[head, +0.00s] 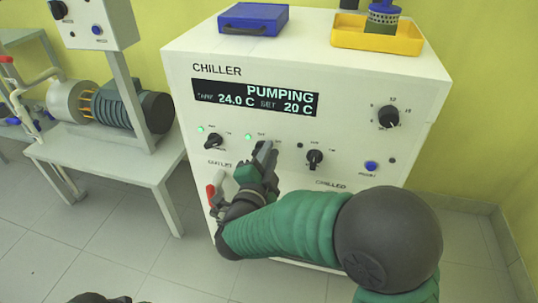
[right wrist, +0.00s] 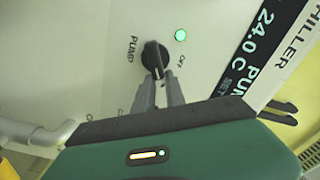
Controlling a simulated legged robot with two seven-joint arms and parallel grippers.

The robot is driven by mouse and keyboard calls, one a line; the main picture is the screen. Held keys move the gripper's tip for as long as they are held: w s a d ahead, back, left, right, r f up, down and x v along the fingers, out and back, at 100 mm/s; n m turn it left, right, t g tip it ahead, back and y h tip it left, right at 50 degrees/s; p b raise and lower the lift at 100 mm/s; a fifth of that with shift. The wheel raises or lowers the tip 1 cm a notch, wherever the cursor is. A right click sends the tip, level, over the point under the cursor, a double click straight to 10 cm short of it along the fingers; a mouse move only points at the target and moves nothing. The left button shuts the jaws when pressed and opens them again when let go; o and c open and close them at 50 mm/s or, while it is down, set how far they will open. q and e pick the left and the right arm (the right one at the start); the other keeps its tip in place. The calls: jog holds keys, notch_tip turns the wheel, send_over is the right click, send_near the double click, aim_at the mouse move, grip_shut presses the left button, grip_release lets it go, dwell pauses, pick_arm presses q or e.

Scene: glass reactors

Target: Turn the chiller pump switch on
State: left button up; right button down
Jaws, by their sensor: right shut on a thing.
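The chiller (head: 180,90) is a white cabinet whose dark display (head: 255,97) reads PUMPING, 24.0 C and SET 20 C. The pump switch (right wrist: 154,56) is a black rotary knob labelled PUMP in the right wrist view. A green lamp (right wrist: 181,35) is lit beside it; the lamp also shows in the head view (head: 248,136). My right gripper (right wrist: 158,78) is shut on the knob, one grey finger on each side. In the head view the right gripper (head: 264,150) hides most of the knob. My left gripper is not in view.
A black knob (head: 214,141) with a lit lamp is left of the pump switch; another knob (head: 314,159) is right of it. Farther right are a dial (head: 388,117) and a blue button (head: 371,166). A red-handled valve (head: 211,194) is below left. A yellow tray (head: 376,40) stands on top.

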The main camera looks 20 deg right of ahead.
jog(key=shift+a+f, duration=0.4)
jog(key=shift+f, duration=0.05)
jog(key=c, duration=1.7)
grip_release()
jog(key=o, duration=0.3)
jog(key=shift+w, duration=0.2)
jog(key=shift+r, duration=0.1)
